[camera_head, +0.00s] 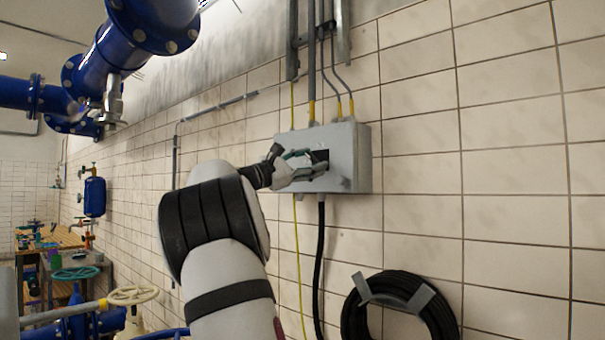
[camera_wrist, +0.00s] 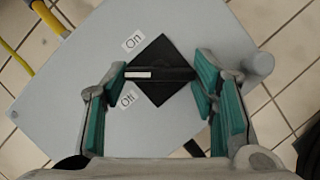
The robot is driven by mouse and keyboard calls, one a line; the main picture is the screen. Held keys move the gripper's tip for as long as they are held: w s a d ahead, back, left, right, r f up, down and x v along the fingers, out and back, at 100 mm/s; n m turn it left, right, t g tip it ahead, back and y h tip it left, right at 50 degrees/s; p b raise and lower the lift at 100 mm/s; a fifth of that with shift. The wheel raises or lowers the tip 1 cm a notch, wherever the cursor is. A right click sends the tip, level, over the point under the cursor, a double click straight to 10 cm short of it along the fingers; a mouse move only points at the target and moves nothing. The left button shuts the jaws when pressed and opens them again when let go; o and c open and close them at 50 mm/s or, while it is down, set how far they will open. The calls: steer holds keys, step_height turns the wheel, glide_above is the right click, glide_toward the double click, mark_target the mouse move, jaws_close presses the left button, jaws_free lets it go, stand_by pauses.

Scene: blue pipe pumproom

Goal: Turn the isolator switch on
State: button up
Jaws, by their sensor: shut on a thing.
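The isolator switch is on a grey wall box (camera_head: 350,150), which also fills much of the wrist view (camera_wrist: 70,95). Its black handle (camera_wrist: 165,74) crosses a black diamond-shaped plate (camera_wrist: 158,50) and has a white stripe at its left end. The stripe points left, between the "On" label (camera_wrist: 133,41) above and the "Off" label (camera_wrist: 127,98) below. My gripper (camera_wrist: 159,75) is shut on the handle, with a teal-padded finger at each end. In the head view my gripper (camera_head: 314,163) reaches the box front and hides most of the switch.
Conduits (camera_head: 311,60) enter the box from above, and a black cable (camera_head: 320,265) hangs below it. A coiled black hose (camera_head: 400,305) hangs on the tiled wall at lower right. Blue pipes (camera_head: 110,50) are at upper left. A workbench (camera_head: 50,240) stands at far left.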

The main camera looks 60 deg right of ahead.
steer(key=m+y, duration=0.1)
steer(key=m, duration=0.1)
steer(key=m+g+y+b, duration=0.1)
steer(key=m, duration=0.2)
steer(key=shift+r+m, duration=0.15)
steer(key=shift+m, duration=0.15)
steer(key=m+y, duration=0.1)
steer(key=m, duration=0.2)
steer(key=shift+r, duration=0.15)
steer(key=shift+m+y+p, duration=0.5)
steer(key=shift+m+p, duration=0.2)
steer(key=shift+m, duration=0.4)
steer(key=o, duration=1.2)
steer(key=shift+c, duration=0.2)
